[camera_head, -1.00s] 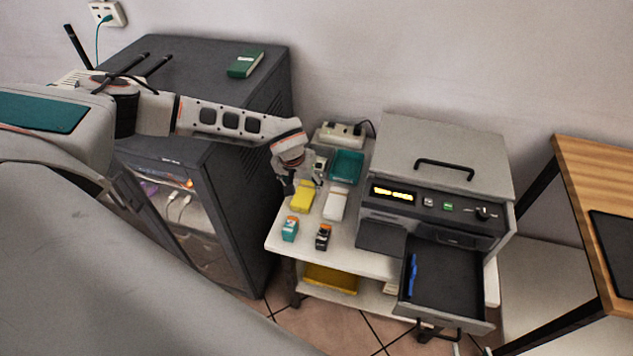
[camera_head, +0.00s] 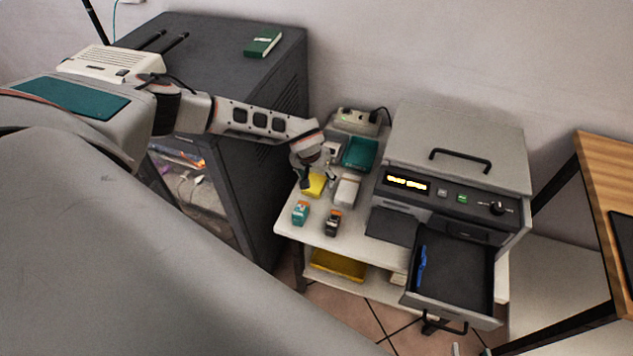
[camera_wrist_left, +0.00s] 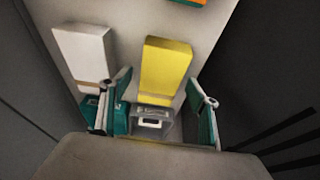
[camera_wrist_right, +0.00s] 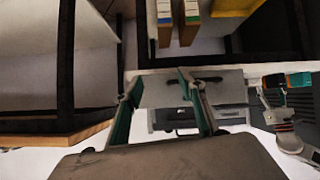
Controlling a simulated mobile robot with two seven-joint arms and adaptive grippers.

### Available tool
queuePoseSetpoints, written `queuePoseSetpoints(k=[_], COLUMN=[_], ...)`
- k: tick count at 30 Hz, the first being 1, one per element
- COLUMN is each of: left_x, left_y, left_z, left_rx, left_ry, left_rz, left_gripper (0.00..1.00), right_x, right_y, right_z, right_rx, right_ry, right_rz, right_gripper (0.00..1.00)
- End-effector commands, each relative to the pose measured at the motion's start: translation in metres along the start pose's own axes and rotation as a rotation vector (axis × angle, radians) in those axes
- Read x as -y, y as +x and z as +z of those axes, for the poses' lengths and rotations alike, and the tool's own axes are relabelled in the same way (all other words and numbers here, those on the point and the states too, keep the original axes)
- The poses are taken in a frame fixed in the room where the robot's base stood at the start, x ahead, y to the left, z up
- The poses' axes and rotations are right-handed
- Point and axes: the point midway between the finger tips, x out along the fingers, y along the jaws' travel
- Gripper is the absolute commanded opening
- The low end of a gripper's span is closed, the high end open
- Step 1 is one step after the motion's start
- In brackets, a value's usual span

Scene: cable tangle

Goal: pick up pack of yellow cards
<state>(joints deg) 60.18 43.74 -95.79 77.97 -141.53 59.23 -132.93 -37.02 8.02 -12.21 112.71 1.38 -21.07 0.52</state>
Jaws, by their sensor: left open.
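The pack of yellow cards (camera_head: 314,187) lies on the white cart top (camera_head: 290,222). It also shows in the left wrist view (camera_wrist_left: 166,72), with a pale band across it. My left gripper (camera_head: 319,179) is over the pack, its arm partly covering the pack in the head view. In the left wrist view its fingers (camera_wrist_left: 160,88) are open and apart, either side of the pack's lower end, with nothing held. My right gripper (camera_wrist_right: 158,84) is open and empty; only its fingertips (camera_head: 471,350) show at the head view's bottom edge.
A white pack (camera_head: 347,190) lies right beside the yellow one. A teal tray (camera_head: 360,153) is behind, and teal (camera_head: 300,212) and black (camera_head: 332,222) small boxes are in front. The grey machine (camera_head: 455,150) with its open drawer (camera_head: 455,270) stands right; a dark cabinet (camera_head: 270,120) stands left.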

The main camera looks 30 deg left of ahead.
Motion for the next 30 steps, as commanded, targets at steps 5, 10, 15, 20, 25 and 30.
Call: queuePoseSetpoints(k=[5,10,15,20,25,30], left_x=[0.000,0.000,0.000,0.000,0.000,0.000], left_y=[0.000,-0.001,-0.001,-0.006,-0.025,-0.061], left_z=[0.000,0.000,0.000,-0.002,-0.009,-0.021], left_rx=[0.000,0.000,0.000,-0.001,-0.003,-0.005], left_ry=[0.000,0.000,0.000,0.000,0.000,0.000], left_rz=[0.000,0.000,0.000,0.000,0.001,0.002], left_gripper=[0.30,0.17,0.17,0.17,0.17,0.17], right_x=[0.000,0.000,0.000,0.001,0.000,-0.001], right_y=[0.000,0.000,0.000,-0.001,-0.002,-0.005], right_z=[0.000,0.002,0.005,0.006,0.002,-0.003], right_rx=[0.000,0.003,0.008,0.011,0.010,0.006], right_ry=[0.000,0.000,0.000,0.000,0.000,0.000], right_rz=[0.000,0.000,-0.001,-0.001,0.000,0.000], right_gripper=[0.40,0.40,0.40,0.40,0.40,0.40])
